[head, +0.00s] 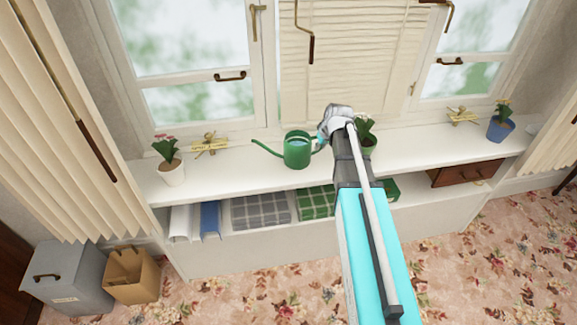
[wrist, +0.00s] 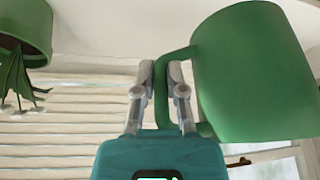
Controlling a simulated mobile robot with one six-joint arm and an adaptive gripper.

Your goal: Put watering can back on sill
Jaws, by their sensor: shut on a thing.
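The green watering can (head: 297,152) is upright at the middle of the white sill (head: 225,175), its spout pointing left. I cannot tell whether its base touches the sill or hangs just above it. My gripper (head: 321,142) reaches it from the right. In the wrist view, which looks upside down, my gripper (wrist: 161,70) is shut on the handle, and the green body of the watering can (wrist: 255,75) fills the right side. My wrist hides part of the handle in the head view.
A dark green potted plant (head: 369,142) stands just right of my wrist, partly hidden. The sill between the can and the white pot is mostly clear. Windows (head: 195,60) rise behind.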

